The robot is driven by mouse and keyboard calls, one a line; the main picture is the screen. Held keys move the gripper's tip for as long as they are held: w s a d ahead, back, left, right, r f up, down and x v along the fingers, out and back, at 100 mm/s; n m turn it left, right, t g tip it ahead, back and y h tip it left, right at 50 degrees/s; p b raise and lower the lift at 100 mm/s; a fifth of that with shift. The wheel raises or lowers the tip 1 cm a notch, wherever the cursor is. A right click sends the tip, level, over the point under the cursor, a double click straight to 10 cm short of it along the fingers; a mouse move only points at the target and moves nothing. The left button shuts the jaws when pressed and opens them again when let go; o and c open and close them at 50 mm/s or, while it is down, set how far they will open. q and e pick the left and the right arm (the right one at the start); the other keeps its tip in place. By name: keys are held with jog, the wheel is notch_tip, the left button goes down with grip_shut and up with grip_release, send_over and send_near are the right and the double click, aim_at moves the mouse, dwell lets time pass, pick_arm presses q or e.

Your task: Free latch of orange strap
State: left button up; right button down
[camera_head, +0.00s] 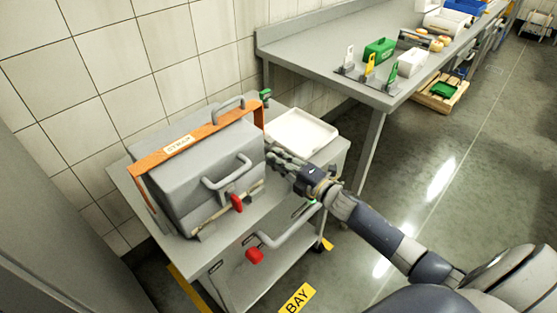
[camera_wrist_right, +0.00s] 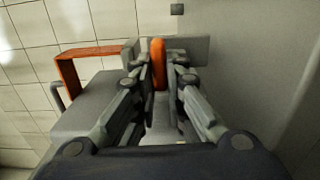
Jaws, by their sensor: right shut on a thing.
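A grey box (camera_head: 208,163) with grey handles sits on a grey cart. The orange strap (camera_head: 178,147), labelled STRAP, runs over its top; it also shows at the left in the right wrist view (camera_wrist_right: 68,68). My right gripper (camera_head: 275,155) is at the right end of the box. In the right wrist view, my right gripper (camera_wrist_right: 158,80) is shut on an upright orange latch lever (camera_wrist_right: 158,58), with a fingertip on each side. In the head view the gripper hides this latch. My left gripper is not in view.
A white tray (camera_head: 302,131) lies on the cart (camera_head: 228,248) behind my right gripper. A red latch (camera_head: 237,203) is on the box's front. A tiled wall stands behind. A long grey bench (camera_head: 372,86) with green and white items is at the back right.

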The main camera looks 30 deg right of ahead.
jog(key=c, duration=1.6)
grip_release()
jog(key=shift+c, duration=0.2)
jog(key=v, duration=1.2)
